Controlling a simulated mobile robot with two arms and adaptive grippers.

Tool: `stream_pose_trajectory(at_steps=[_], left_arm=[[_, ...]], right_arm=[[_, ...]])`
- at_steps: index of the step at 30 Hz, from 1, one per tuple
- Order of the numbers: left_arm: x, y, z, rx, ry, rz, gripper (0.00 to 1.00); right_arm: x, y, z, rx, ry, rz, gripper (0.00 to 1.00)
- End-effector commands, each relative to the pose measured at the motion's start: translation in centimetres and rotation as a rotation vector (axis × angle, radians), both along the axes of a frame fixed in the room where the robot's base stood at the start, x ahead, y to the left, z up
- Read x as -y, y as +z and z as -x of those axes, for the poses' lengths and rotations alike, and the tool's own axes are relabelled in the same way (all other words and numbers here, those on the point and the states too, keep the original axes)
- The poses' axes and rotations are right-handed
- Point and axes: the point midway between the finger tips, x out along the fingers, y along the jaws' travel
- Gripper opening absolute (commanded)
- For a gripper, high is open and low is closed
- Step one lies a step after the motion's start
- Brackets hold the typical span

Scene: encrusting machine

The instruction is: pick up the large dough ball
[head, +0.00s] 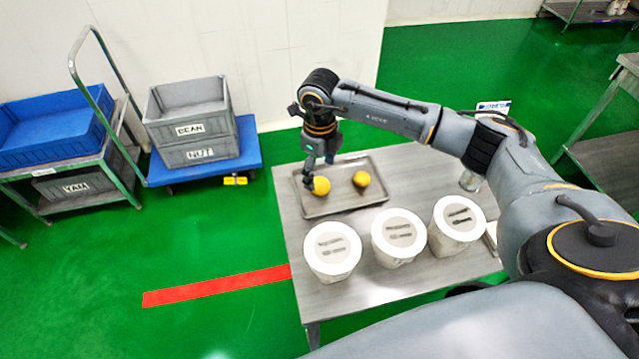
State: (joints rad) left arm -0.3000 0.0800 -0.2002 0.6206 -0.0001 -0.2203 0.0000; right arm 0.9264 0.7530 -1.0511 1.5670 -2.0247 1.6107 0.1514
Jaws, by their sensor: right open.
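Two yellow dough balls sit on a grey metal tray (343,205) on the table. The left dough ball (321,187) looks slightly larger than the right dough ball (361,179). My right gripper (311,182) points down at the left ball, with its fingers close over the ball's left and upper side. It is open; whether it touches the ball cannot be told. The gripper hides a small part of that ball. My left gripper is not in view.
Three white lidded tubs (332,250) stand in front of the tray on the metal table (300,262). A clear jar (471,181) stands right of the tray, near my right arm. Grey crates (190,118) on a blue cart stand at the left, beyond open green floor.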

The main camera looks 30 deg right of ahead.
Motion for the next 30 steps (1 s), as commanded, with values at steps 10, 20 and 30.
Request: stream_pose_trajectory(at_steps=[10, 20, 30], left_arm=[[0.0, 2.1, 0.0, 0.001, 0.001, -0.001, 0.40], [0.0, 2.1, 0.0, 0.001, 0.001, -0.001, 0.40], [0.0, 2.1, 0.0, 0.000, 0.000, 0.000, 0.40]], right_arm=[[0.0, -4.2, -0.1, -0.002, -0.001, -0.001, 0.75], [0.0, -5.3, -0.2, 0.001, 0.000, 0.000, 0.75], [0.0, -5.3, -0.2, 0.001, 0.000, -0.001, 0.15]])
